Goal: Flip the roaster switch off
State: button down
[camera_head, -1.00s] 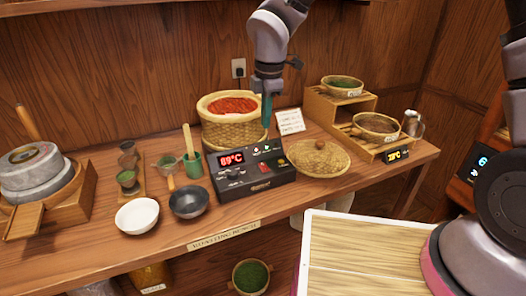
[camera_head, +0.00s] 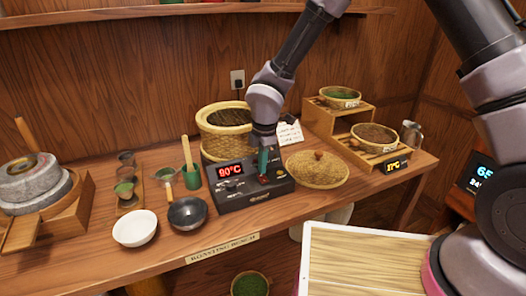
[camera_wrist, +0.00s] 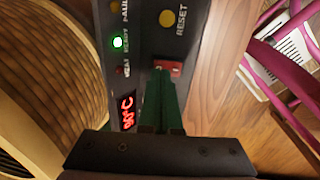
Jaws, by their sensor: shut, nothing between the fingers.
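The roaster control box (camera_head: 232,197) is black and stands on the bench, its red display reading 90°C. Its red rocker switch (camera_wrist: 170,66) shows in the wrist view, between the display (camera_wrist: 127,111) and the yellow RESET button (camera_wrist: 167,19). My gripper (camera_head: 263,175) is shut and empty, pointing down over the box. In the wrist view its green fingers (camera_wrist: 163,85) end right at the switch and hide part of it. I cannot tell whether they touch it. A green light (camera_wrist: 118,42) beside READY is lit.
A woven roaster basket (camera_head: 222,130) stands behind the box, and a round woven lid (camera_head: 317,169) lies to its right. A stepped wooden stand (camera_head: 345,140) is farther right.

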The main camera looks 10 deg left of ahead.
jog(key=shift+w+f, duration=0.1)
jog(key=shift+f, duration=0.7)
jog(key=shift+a+f, duration=0.1)
jog(key=shift+f, duration=0.15)
jog(key=shift+s+d, duration=0.55)
jog(key=shift+s, duration=0.15)
jog(key=shift+r, duration=0.15)
notch_tip(320, 180, up, 14)
jog(key=s, duration=0.1)
jog(key=shift+s+d, duration=0.15)
jog(key=shift+d, duration=0.25)
